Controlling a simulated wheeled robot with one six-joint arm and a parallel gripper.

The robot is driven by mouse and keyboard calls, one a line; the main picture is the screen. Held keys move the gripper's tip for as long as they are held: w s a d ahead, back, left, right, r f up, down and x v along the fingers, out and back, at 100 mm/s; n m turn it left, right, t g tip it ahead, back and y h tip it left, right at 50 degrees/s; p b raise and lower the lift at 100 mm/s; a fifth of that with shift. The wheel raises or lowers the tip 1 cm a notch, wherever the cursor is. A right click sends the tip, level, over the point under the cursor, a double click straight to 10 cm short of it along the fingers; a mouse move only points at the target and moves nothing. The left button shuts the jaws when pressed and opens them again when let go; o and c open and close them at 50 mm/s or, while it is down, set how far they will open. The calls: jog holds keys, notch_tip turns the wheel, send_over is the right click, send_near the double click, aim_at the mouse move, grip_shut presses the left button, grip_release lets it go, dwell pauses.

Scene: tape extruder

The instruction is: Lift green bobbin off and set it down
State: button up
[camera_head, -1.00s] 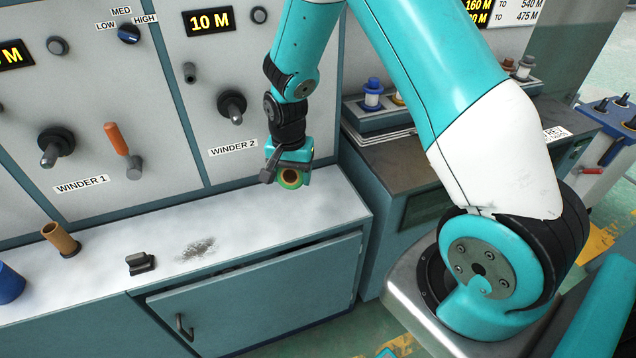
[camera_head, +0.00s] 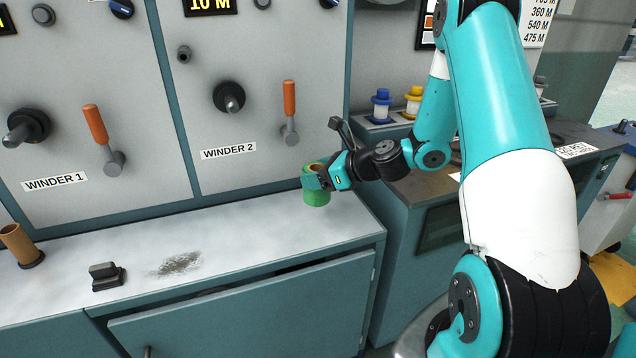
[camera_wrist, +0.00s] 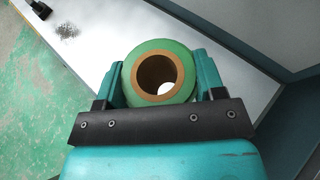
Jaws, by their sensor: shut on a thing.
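The green bobbin (camera_head: 316,190) has a brown hollow core and is upright, near the right end of the white counter (camera_head: 245,228) in the head view. My gripper (camera_head: 318,178) reaches it from the right and is shut on it. In the wrist view the green bobbin (camera_wrist: 160,78) sits between the two fingers of my gripper (camera_wrist: 158,88), its open core facing the camera. I cannot tell whether its base touches the counter. The winder 2 spindle (camera_head: 229,97) is bare.
A brown tube (camera_head: 20,245) and a small dark block (camera_head: 105,276) stand at the counter's left. Orange-handled levers (camera_head: 290,105) stick out from the panel. Blue (camera_head: 381,105) and yellow (camera_head: 413,100) spools stand at the right. The counter's middle is clear apart from a dark smudge.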

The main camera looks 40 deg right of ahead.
jog(key=shift+f+b, duration=3.2)
jog(key=shift+b, duration=0.5)
jog(key=o, duration=1.3)
jog(key=shift+o, duration=0.2)
jog(key=p+v, duration=0.3)
jog(key=v, duration=1.4)
jog(key=shift+s+r, duration=0.15)
jog(key=shift+s, duration=0.05)
